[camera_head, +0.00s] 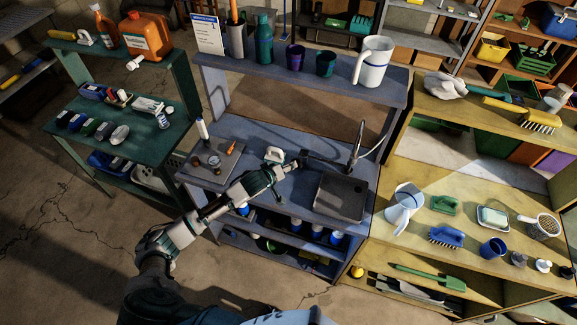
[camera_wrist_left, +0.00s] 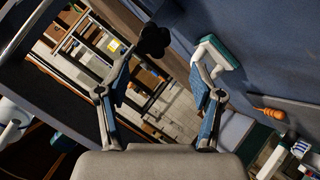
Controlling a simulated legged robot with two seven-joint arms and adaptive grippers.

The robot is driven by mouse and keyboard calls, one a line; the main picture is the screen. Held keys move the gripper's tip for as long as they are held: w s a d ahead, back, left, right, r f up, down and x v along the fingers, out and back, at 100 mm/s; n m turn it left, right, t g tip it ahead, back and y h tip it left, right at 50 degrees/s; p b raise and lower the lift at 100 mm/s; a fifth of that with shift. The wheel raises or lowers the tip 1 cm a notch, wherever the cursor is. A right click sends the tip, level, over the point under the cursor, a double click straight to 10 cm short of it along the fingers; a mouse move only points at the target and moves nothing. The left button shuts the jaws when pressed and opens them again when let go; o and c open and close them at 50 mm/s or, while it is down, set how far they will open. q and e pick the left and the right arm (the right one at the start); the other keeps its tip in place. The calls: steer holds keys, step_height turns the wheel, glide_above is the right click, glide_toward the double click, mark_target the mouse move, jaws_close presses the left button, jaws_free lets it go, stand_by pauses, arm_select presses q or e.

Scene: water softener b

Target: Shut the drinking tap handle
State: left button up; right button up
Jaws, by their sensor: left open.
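A slim grey tap (camera_head: 356,145) stands upright at the back of the grey sink (camera_head: 342,197) on the blue-grey bench in the head view. Its handle is too small to make out there. My left gripper (camera_head: 302,160) is over the bench, left of the sink and apart from the tap spout. In the left wrist view my left gripper (camera_wrist_left: 160,105) is open, its two blue-padded fingers apart with nothing held. A dark lobed knob (camera_wrist_left: 154,41) shows just beyond the left finger; I cannot tell whether it is the tap handle or whether they touch. My right gripper is out of view.
A white-handled tool (camera_head: 274,154) lies left of my gripper, near a grey board (camera_head: 211,163) with small parts. A white pitcher (camera_head: 373,62) and cups stand on the upper shelf. A yellow bench (camera_head: 470,180) with brushes is on the right.

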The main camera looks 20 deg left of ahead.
arm_select(q)
steer(key=b+x, duration=0.3)
steer(key=d+b+x, duration=0.1)
steer(key=b+x, duration=0.3)
steer(key=shift+s+d, duration=0.2)
steer(key=shift+s, duration=0.05)
steer(key=shift+w+a+r, duration=0.1)
steer(key=shift+a, duration=0.3)
steer(key=c, duration=0.5)
steer(key=shift+a, duration=0.15)
steer(key=shift+c, duration=1)
steer(key=shift+d+m, duration=0.2)
steer(key=shift+m, duration=0.9)
steer(key=m, duration=0.4)
steer(key=shift+d, duration=0.15)
steer(key=shift+m, duration=1.2)
steer(key=m, duration=0.4)
steer(key=o, duration=0.5)
steer(key=shift+m, duration=0.4)
steer(key=o, duration=0.4)
steer(key=shift+c, duration=0.2)
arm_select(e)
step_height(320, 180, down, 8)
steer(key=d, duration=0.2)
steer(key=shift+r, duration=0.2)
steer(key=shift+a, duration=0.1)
